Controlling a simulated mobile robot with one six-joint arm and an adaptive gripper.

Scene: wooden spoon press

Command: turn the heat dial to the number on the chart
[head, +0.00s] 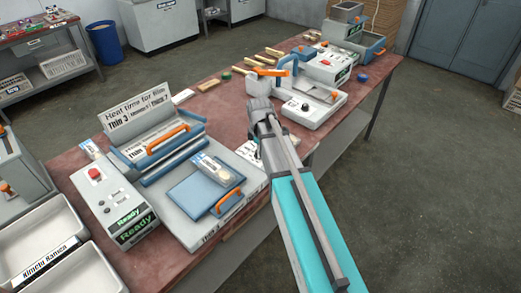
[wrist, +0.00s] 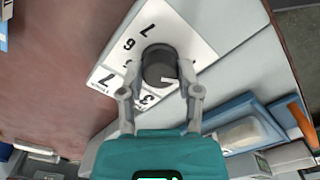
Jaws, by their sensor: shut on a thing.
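The heat dial (wrist: 158,62) is a round dark grey knob with a white pointer mark on a white number plate (wrist: 195,45). In the wrist view my gripper (wrist: 161,78) has one finger on each side of the dial, closed on it. The pointer mark is at the dial's lower right in that view. A 7, a 6 and a 3 show on the plate; some other figures are hidden. In the head view my gripper (head: 258,125) and arm hide the dial.
A sealer with a blue bar (head: 175,160) and orange handle stands left of my arm, beside a control box with "Ready" labels (head: 133,228). Another white machine (head: 315,105) stands beyond my gripper. Wooden pieces (head: 250,72) lie farther back.

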